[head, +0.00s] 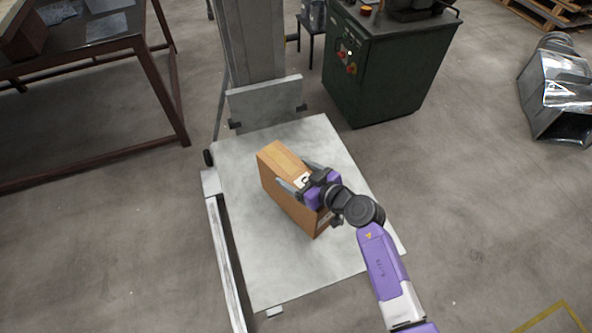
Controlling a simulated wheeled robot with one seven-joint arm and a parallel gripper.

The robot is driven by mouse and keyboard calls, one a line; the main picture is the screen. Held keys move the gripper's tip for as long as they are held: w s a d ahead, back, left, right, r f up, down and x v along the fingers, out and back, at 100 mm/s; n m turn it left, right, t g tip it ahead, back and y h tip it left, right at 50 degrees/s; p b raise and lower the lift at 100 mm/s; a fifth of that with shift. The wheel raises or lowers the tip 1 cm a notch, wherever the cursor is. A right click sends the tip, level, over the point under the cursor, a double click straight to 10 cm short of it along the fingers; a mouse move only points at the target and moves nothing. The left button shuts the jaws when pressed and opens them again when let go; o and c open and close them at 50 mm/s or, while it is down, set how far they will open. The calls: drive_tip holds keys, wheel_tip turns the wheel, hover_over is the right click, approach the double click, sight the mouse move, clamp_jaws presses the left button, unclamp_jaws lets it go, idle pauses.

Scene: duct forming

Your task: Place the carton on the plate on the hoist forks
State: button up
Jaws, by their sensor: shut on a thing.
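The brown cardboard carton (275,185) shows in the head view, over the middle of the pale grey plate (250,255). I cannot tell whether its bottom touches the plate. The plate lies on the hoist forks (228,262); one fork shows along its left side, the rest is mostly hidden. My gripper (297,184) is shut on the upper part of the carton, with a finger along its near top edge.
The hoist mast (252,45) stands behind the plate. A green machine cabinet (385,65) is behind to the right, and a brown-framed table (100,55) is at the left. Shiny metal ducts (560,90) lie far right. The floor right of the plate is clear.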

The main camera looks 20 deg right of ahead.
drive_tip(key=shift+w+f+b, duration=0.1)
drive_tip(key=shift+f+b, duration=0.6)
drive_tip(key=shift+f, duration=1)
drive_tip(key=o, duration=2.1)
drive_tip(key=shift+f, duration=0.3)
drive_tip(key=shift+r, duration=0.15)
drive_tip(key=p+v, duration=0.2)
drive_tip(key=v, duration=1)
